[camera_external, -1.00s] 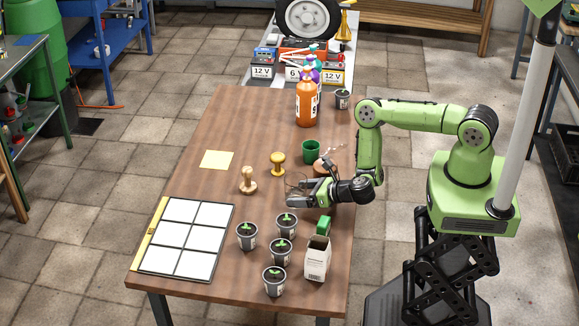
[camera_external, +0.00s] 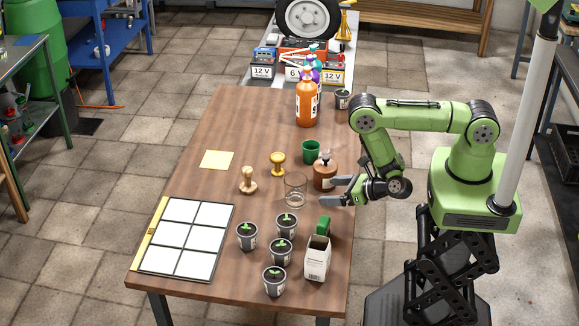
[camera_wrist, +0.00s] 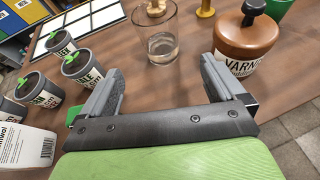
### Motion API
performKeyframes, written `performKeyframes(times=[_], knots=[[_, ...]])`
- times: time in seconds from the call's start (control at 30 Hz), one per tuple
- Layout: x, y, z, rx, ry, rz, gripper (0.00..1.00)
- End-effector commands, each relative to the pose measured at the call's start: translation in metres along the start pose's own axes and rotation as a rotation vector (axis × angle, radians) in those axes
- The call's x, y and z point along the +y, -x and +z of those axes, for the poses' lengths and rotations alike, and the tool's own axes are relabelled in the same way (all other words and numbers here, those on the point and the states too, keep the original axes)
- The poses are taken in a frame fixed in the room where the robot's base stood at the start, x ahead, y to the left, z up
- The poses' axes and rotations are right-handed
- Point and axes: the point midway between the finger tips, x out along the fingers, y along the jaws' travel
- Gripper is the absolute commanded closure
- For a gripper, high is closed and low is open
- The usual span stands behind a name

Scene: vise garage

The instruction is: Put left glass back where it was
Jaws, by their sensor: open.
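A clear glass (camera_external: 295,190) with some liquid in it stands upright on the brown table, left of my gripper. The glass also shows in the wrist view (camera_wrist: 160,45), beyond the gap between my fingers. My gripper (camera_external: 338,191) is open and empty, pointing at the glass from the right and apart from it. In the wrist view the two grey fingers (camera_wrist: 157,78) are spread wide with nothing between them. I see only one glass.
A brown varnish jar (camera_external: 325,172) stands close to my gripper. A green cup (camera_external: 311,152), two stampers (camera_external: 278,164), several potted seedlings (camera_external: 247,236), a white carton (camera_external: 317,260) and a white grid board (camera_external: 186,237) are on the table. A yellow sheet (camera_external: 216,160) lies flat.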

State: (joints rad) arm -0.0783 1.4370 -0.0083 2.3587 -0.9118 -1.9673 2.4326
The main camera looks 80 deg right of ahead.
Motion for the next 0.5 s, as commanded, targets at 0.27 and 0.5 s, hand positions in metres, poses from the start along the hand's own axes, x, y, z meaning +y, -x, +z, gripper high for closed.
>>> performKeyframes(times=[0.27, 0.5], knots=[[0.052, -0.001, 0.059, -0.036, 0.267, 0.216, 0.04], [0.117, 0.042, 0.169, -0.221, 1.111, 0.584, 0.04]])
